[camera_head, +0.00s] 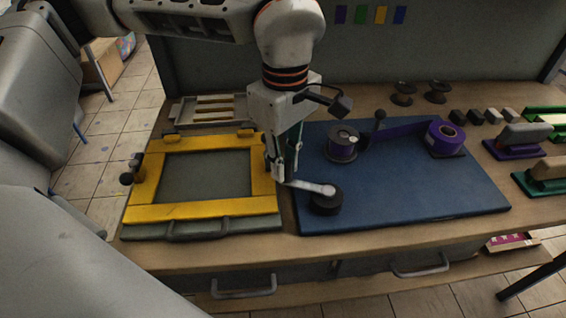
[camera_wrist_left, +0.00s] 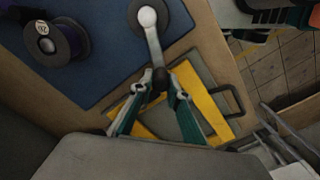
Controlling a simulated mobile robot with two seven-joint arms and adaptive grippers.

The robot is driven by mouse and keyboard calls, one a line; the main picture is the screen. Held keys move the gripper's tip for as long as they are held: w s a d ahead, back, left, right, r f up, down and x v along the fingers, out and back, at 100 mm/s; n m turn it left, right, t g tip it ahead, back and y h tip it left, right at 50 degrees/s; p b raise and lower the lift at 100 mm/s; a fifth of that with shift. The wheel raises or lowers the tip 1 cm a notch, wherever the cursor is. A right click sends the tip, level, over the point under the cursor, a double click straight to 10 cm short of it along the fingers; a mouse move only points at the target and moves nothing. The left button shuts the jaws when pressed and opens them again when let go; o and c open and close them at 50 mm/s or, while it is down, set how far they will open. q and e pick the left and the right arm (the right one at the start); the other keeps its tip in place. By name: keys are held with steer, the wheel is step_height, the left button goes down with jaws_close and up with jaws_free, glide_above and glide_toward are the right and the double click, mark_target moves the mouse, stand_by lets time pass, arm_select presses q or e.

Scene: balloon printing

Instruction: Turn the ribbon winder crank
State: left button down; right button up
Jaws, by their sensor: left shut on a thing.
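The ribbon winder crank (camera_head: 305,186) is a pale metal arm running left from a round black hub (camera_head: 325,203) at the front left of the blue mat (camera_head: 430,195). My left gripper (camera_head: 279,172) points down at the crank's free end, near the yellow frame. In the left wrist view the crank arm (camera_wrist_left: 154,45) ends in a dark knob (camera_wrist_left: 160,78), and my left gripper (camera_wrist_left: 158,92) is shut on it. A dark spool (camera_head: 342,146) stands behind the hub, and purple ribbon (camera_head: 395,132) runs from it toward a purple roll (camera_head: 441,131). My right gripper is not in view.
A yellow screen frame (camera_head: 175,213) lies on a grey base just left of the gripper. Stamps and green trays (camera_head: 545,178) sit at the right. The mat's front right is clear.

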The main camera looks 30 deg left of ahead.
arm_select(q)
steer(key=shift+w+r, duration=0.15)
steer(key=c, duration=1.9)
jaws_free()
steer(key=shift+d, duration=0.15)
step_height(320, 180, up, 12)
steer(key=shift+f, duration=0.1)
